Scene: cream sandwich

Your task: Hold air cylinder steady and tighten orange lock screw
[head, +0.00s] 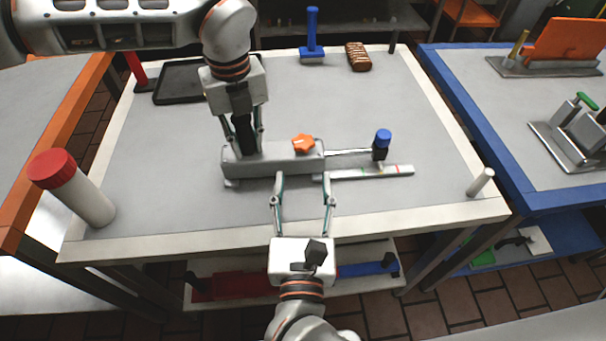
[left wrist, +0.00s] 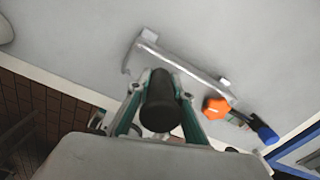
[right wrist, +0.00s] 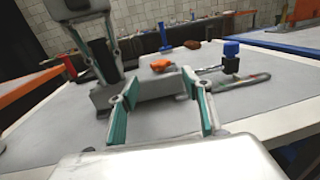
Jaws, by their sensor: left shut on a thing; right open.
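A grey machine (head: 270,163) lies across the table, with an orange lock screw (head: 304,142) on top. The screw also shows in the left wrist view (left wrist: 216,108) and right wrist view (right wrist: 162,65). A dark upright cylinder (head: 243,134), which seems to be the air cylinder, stands at the machine's left end and also shows in the left wrist view (left wrist: 160,104). My left gripper (head: 243,146) is shut around it from above. My right gripper (head: 302,180) is open and empty at the machine's front, below the screw and apart from it.
A rod runs right from the machine to a black block with a blue cap (head: 383,136). A flat grey bar (head: 385,171) lies in front. A red-capped white bottle (head: 85,195) stands left, a small white cylinder (head: 481,182) right. A black tray (head: 180,84) and brown loaf (head: 358,56) lie behind.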

